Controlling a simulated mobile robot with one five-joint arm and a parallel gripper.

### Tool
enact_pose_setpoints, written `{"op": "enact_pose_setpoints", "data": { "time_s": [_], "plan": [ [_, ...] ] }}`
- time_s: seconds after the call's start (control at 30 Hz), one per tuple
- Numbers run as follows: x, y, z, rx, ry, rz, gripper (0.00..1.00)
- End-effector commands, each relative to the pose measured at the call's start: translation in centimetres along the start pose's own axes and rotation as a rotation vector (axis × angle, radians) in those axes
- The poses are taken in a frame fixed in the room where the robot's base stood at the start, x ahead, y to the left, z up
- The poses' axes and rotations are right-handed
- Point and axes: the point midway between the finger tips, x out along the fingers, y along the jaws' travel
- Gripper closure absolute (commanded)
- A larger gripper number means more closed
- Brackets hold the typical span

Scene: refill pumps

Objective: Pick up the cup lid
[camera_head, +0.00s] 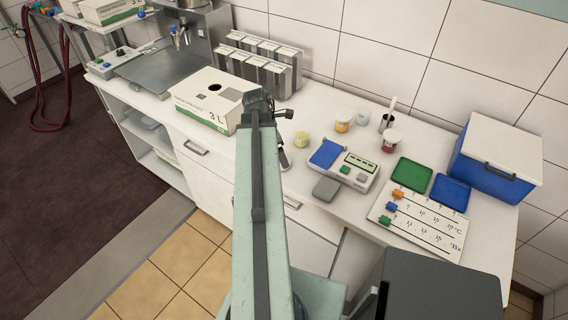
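A small dark red cup (389,147) stands on the white counter, right of the middle. A pale disc that looks like a cup lid (392,136) sits on top of it. I cannot tell whether it is pressed on or only resting there. My arm rises through the middle of the view. My gripper (284,160) shows partly to the right of the arm, near the counter's front edge, left of the cups and apart from the lidded cup. Its fingers are mostly hidden and too small to read.
A yellow cup (301,140), an orange cup (343,123) and a pale cup (362,117) stand nearby. A dark holder (387,122) has a stick in it. A scale (346,166), green tray (411,174), blue tray (450,192) and blue cooler box (497,160) crowd the right.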

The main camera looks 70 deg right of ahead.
Motion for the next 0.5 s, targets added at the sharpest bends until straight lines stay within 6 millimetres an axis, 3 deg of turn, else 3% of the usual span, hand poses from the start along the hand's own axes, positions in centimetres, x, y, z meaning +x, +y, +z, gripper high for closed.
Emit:
{"op": "enact_pose_setpoints", "data": {
  "time_s": [0.3, 0.5],
  "plan": [
    [5.1, 0.2, -0.6, 0.002, 0.000, 0.000, 0.09],
    [4.9, 0.2, -0.4, 0.002, 0.000, 0.000, 0.09]
  ]
}}
